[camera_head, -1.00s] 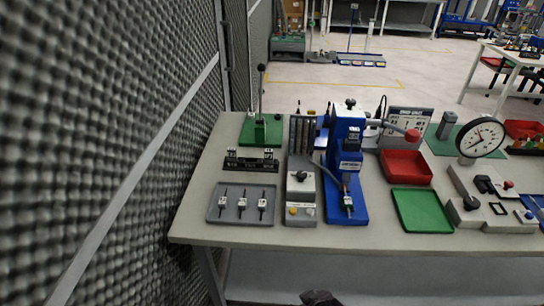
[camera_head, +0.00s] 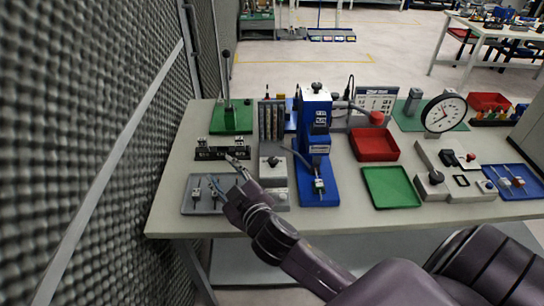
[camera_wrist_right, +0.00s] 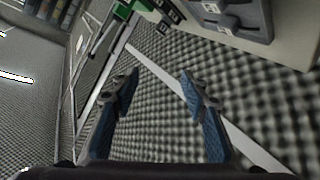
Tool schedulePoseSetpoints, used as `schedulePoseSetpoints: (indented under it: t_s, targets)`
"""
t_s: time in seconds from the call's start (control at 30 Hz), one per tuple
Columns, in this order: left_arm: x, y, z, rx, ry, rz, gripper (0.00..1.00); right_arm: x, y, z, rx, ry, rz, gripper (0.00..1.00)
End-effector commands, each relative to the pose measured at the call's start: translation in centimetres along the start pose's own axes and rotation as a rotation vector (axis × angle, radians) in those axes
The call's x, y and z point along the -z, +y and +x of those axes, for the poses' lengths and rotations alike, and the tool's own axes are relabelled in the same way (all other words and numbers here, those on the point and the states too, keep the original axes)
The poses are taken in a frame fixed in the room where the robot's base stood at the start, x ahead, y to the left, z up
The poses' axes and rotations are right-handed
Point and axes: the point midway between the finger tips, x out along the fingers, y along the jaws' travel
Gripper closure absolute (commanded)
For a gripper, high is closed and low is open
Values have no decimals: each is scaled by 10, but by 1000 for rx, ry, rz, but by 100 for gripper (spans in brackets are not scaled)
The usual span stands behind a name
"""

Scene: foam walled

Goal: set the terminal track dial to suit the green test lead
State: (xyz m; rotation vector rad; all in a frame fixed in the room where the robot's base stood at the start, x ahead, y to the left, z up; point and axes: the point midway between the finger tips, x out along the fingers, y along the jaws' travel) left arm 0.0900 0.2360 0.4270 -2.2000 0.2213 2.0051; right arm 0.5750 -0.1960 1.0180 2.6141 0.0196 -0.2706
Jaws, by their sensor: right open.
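The dial looks to be the black knob (camera_head: 272,161) on a light grey box below a grey slotted track (camera_head: 271,121). Its setting is too small to read. A small lead with a greenish part (camera_head: 319,187) sits at the foot of the blue press (camera_head: 314,130); I cannot tell if it is the green test lead. My right gripper (camera_head: 224,174) is open and empty, above the grey tray, left of the dial and apart from it. In the right wrist view its two fingers (camera_wrist_right: 160,92) stand wide apart. My left gripper is not in view.
A red bin (camera_head: 375,145) and green tray (camera_head: 391,187) are right of the press. A foam wall (camera_head: 80,150) borders the left.

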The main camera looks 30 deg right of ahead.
Motion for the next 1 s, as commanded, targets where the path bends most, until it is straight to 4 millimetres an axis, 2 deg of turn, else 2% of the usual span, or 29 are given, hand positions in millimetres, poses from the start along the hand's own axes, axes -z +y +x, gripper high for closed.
schedulePoseSetpoints:
  t_s: [0.03,0.1,0.23,0.33,0.4,0.47,0.53,0.6,0.67,0.7,0.77,0.87,0.9,0.97,1.0]
  targets:
    - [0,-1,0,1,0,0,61,32,4,14,-14,110,-56,59]
    - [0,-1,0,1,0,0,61,78,2,26,-19,274,-143,59]
    - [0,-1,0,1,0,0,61,153,-18,32,19,565,-332,59]
    - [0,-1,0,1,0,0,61,192,-46,30,88,759,-501,59]
    - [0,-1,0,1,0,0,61,205,-69,27,158,874,-631,59]
    - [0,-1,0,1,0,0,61,209,-88,25,231,955,-747,59]
    - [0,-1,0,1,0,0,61,203,-107,26,329,1026,-888,59]
    - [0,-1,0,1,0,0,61,186,-122,29,442,1068,-1033,59]
    - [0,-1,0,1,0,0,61,164,-127,35,551,1077,-1155,59]
    - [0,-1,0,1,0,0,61,148,-127,40,626,1069,-1237,59]
    - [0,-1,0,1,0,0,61,119,-120,49,745,1036,-1353,59]
    - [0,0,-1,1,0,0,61,67,-90,64,953,918,-1528,59]
    - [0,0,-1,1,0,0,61,45,-70,69,1037,848,-1587,59]
    - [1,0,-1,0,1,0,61,15,-35,75,1161,725,-1660,59]
    - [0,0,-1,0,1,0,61,-3,-9,76,1238,634,-1698,59]
